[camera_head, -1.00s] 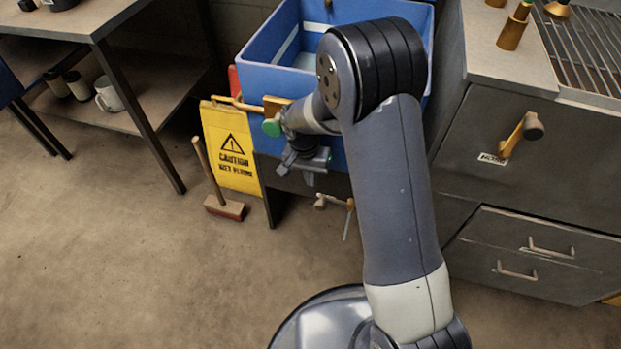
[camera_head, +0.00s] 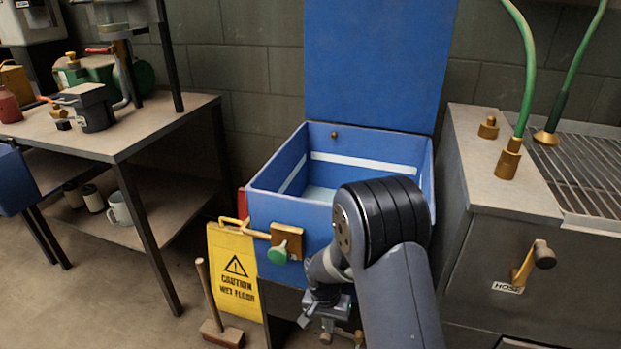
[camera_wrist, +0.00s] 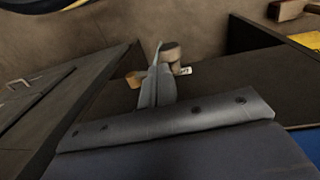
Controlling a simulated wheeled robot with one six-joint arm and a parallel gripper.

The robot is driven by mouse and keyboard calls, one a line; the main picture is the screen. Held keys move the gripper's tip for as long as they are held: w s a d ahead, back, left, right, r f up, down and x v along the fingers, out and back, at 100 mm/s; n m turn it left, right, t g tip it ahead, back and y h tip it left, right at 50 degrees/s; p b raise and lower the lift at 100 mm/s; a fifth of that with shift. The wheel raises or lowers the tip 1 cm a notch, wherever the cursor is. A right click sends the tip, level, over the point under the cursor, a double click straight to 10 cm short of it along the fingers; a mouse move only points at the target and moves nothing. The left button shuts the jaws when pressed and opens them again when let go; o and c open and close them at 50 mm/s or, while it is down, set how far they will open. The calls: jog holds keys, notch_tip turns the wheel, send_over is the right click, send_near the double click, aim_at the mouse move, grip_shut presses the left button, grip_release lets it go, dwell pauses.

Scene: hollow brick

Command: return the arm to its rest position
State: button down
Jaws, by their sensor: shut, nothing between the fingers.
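My arm shows in the head view, bent, its elbow in front of the blue bin and its wrist hanging at the bin's lower front. My gripper (camera_head: 308,318) points down there, partly in shadow. In the wrist view my gripper (camera_wrist: 158,62) has its two fingers together with nothing between them. A grey-capped brass handle (camera_wrist: 172,52) shows just past the fingertips in that view; I cannot tell if they touch it.
A workbench (camera_head: 130,135) is at left; a grey cabinet (camera_head: 480,275) with a hose handle is at right.

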jog(key=shift+s+d+r, duration=0.25)
jog(key=shift+d+r, duration=0.2)
jog(key=shift+d, duration=0.15)
jog(key=w+a+f+b, duration=0.2)
jog(key=a+f, duration=0.1)
jog(key=a, duration=0.2)
notch_tip(320, 180, up, 8)
jog(key=f+p, duration=0.1)
jog(key=p, duration=0.2)
notch_tip(320, 180, down, 8)
jog(key=b, duration=0.3)
jog(key=s+d+r+y+b, duration=0.2)
jog(key=d+r, duration=0.2)
jog(key=d, duration=0.3)
jog(key=s+d+r+t+y+b, duration=0.1)
jog(key=s+d+r+y+b, duration=0.1)
jog(key=d, duration=0.6)
jog(key=shift+s+d+r+b, duration=0.25)
jog(key=shift+s+r+b, duration=0.35)
jog(key=shift+r, duration=0.7)
jog(key=shift+s, duration=0.1)
